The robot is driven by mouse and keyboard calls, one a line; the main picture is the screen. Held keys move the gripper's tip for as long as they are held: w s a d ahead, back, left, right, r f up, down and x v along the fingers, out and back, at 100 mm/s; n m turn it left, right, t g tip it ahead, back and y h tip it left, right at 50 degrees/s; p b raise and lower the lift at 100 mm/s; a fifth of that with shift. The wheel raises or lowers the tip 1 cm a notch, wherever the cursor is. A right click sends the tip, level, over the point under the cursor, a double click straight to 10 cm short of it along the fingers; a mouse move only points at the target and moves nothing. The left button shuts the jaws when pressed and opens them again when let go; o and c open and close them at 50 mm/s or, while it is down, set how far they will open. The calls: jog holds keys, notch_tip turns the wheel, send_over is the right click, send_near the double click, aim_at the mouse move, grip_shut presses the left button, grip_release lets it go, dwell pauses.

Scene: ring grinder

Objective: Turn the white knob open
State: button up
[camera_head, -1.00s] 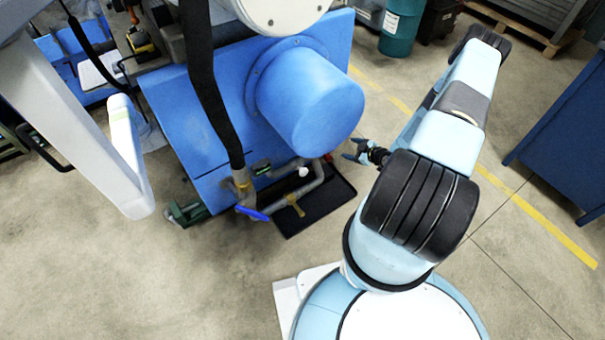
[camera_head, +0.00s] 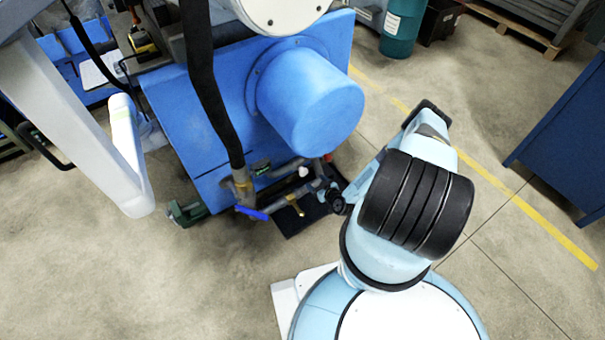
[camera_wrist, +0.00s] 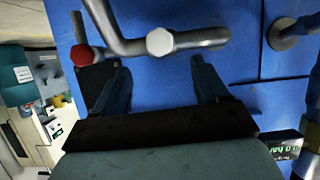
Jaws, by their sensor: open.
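The white knob (camera_wrist: 160,41) sits on a grey pipe at the top middle of the wrist view. It shows small and pale in the head view (camera_head: 303,172), low on the blue machine. My gripper (camera_wrist: 160,75) is open in the wrist view, one finger on each side, with nothing between them. The knob lies beyond the fingertips, roughly centred between them, and appears apart from them. In the head view my gripper (camera_head: 325,185) is near the pipes, just right of the knob, partly hidden by my arm.
A red knob (camera_wrist: 81,55) is left of the white one on the pipe (camera_wrist: 128,46). A large blue cylinder (camera_head: 310,97) overhangs above. A black tray (camera_head: 300,222) lies below.

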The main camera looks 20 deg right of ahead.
aim_at(305, 173)
jog(key=x, duration=1.1)
jog(key=shift+w+f, duration=0.1)
jog(key=shift+w, duration=0.25)
jog(key=shift+c, duration=0.3)
jog(key=shift+a, duration=0.1)
jog(key=c, duration=1)
jog(key=shift+o, duration=0.2)
jog(key=shift+m+y, duration=0.8)
jog(key=shift+m, duration=0.3)
jog(key=o, duration=1)
